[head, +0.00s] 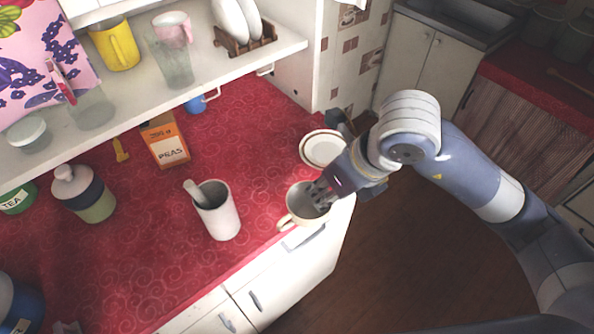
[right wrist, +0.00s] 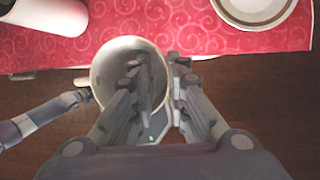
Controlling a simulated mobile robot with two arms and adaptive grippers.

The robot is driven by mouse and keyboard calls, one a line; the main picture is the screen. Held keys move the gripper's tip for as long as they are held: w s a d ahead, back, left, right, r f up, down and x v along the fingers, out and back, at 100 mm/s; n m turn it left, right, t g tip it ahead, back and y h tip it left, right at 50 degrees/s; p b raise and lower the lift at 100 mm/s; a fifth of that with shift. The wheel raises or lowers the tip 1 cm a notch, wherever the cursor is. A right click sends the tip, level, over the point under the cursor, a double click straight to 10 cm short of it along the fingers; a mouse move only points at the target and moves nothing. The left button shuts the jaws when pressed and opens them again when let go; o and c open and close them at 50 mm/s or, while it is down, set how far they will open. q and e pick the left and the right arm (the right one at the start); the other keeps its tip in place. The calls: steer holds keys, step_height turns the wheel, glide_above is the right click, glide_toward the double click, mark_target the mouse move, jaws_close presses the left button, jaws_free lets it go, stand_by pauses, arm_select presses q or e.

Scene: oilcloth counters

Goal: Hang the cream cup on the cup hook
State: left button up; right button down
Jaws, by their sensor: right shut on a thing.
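The cream cup (head: 297,207) is at the counter's front right edge, its mouth up and its handle toward the lower left. In the right wrist view the cup (right wrist: 103,70) overlaps the counter edge and the dark floor. My right gripper (head: 318,198) is shut on the cup's wall, with one finger inside the mouth and one outside. I cannot tell whether the cup's base touches the counter. Small white hooks show under the shelf's front edge, one hook (head: 266,70) at the right and another hook (head: 212,95) near a blue item. My left gripper is not in view.
A white canister with a spoon (head: 220,218) stands left of the cup, a plate (head: 323,149) behind it. A peas box (head: 168,145) and a jar (head: 88,200) stand further left. The shelf (head: 240,64) above holds cups, glasses and a plate rack (head: 247,43).

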steer(key=w+a+p, duration=0.1)
steer(key=w, duration=0.1)
steer(key=w+a+p, duration=0.1)
steer(key=w+a, duration=0.1)
steer(key=w, duration=0.1)
steer(key=w+a, duration=0.1)
steer(key=w, duration=0.2)
steer(key=shift+w+a+f+p, duration=0.15)
steer(key=shift+a+f+p, duration=0.05)
steer(key=shift+f+p, duration=0.2)
steer(key=shift+w, duration=0.1)
step_height(320, 180, down, 3)
steer(key=shift+r+p, duration=0.1)
steer(key=shift+p, duration=0.75)
steer(key=shift+f, duration=0.4)
steer(key=shift+f, duration=0.15)
steer(key=c, duration=1.6)
jaws_free()
steer(key=shift+o, duration=0.2)
